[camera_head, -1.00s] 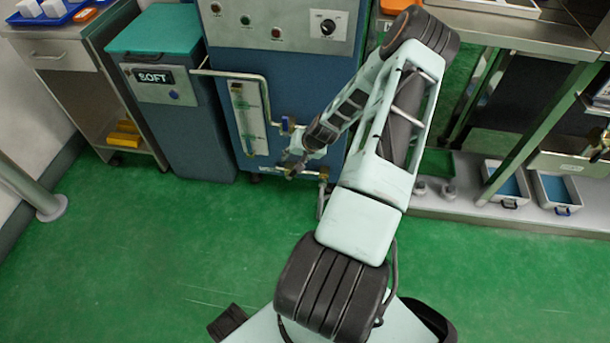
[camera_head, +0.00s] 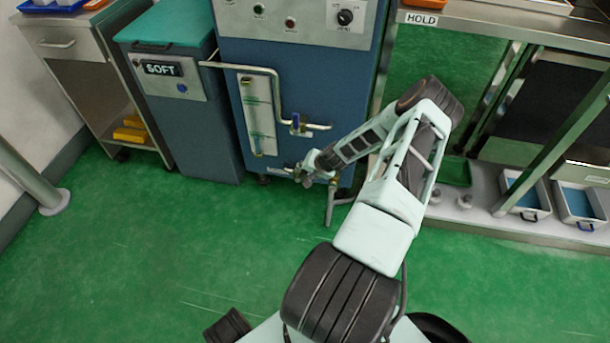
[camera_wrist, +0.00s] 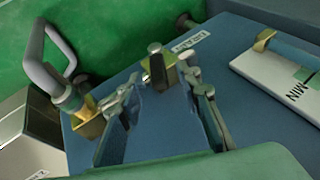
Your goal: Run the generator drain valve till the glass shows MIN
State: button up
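The generator (camera_head: 285,75) is a blue cabinet with a sight glass (camera_head: 258,115) on its front. In the wrist view the lower end of the sight glass (camera_wrist: 300,72) carries a MIN mark and a green band; I cannot tell the water level exactly. The drain valve (camera_wrist: 157,62) is a brass block with a dark lever, low on the cabinet beside a small label. My gripper (camera_wrist: 163,85) is open, its fingers on either side of the valve's lever; contact is not clear. In the head view my gripper (camera_head: 297,172) is at the cabinet's lower front.
A grey bent pipe (camera_wrist: 42,70) with a brass fitting stands left in the wrist view. A blue-handled valve (camera_head: 299,125) sits on a pipe above my gripper. The SOFT bin (camera_head: 182,120) is left; a steel bench (camera_head: 520,30) with trays below is right. Green floor in front is clear.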

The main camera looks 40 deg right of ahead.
jog(key=shift+w+f, duration=0.25)
jog(key=shift+f, duration=0.15)
grip_shut()
